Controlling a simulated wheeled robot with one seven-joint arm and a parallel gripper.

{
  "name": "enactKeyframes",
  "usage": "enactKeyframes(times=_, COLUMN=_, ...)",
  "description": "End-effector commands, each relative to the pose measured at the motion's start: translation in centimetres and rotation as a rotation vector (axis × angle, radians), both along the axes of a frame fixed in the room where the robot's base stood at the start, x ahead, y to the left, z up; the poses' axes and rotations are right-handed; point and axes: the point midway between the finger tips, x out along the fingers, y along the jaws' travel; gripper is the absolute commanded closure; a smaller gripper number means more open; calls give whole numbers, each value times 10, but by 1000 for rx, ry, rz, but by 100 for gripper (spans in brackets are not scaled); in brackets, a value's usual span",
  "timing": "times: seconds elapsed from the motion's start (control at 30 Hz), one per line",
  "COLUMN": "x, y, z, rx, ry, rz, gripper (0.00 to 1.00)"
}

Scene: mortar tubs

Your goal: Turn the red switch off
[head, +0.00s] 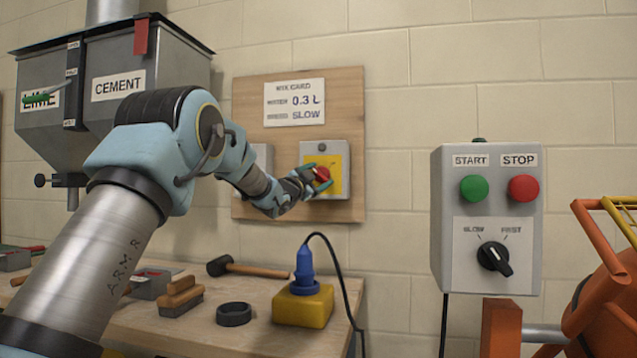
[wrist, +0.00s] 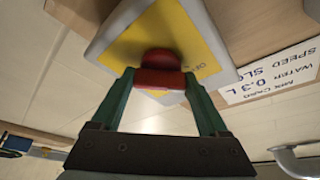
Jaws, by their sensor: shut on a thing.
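The red switch (head: 322,174) is a red knob on a yellow plate in a grey box (head: 348,151) on a wooden board. In the wrist view the red switch (wrist: 160,60) stands out from the yellow plate (wrist: 205,45), which looks upside down there. My gripper (head: 312,180) has reached the front of the box. In the wrist view my gripper (wrist: 159,80) has its two green fingers on either side of the red handle, shut on it. Part of the plate's lettering is hidden behind my fingers and the knob.
A paper card (head: 294,102) hangs above the switch box. A grey control box (head: 487,217) with a green button, a red button and a black knob is at right. The workbench below holds a mallet (head: 245,268), a yellow block (head: 303,305) with a blue plug and a black ring (head: 234,314).

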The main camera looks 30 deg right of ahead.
Motion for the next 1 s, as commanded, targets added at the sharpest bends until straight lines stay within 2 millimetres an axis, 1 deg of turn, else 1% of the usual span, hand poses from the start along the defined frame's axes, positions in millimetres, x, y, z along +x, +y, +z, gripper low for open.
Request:
enactKeyframes(times=0.03, x=1, y=0, z=-3, rx=-4, ry=8, rz=1, gripper=78)
enactKeyframes(times=0.53, x=1, y=0, z=-2, rx=-16, ry=20, rz=2, gripper=78)
enactKeyframes(times=0.57, x=1, y=0, z=-2, rx=-15, ry=19, rz=2, gripper=20)
enactKeyframes(times=0.73, x=0, y=0, z=-1, rx=-15, ry=18, rz=1, gripper=1)
enactKeyframes(times=0.77, x=0, y=0, z=-1, rx=-15, ry=18, rz=1, gripper=0)
enactKeyframes(times=1.0, x=0, y=1, z=-1, rx=-15, ry=17, rz=1, gripper=0)
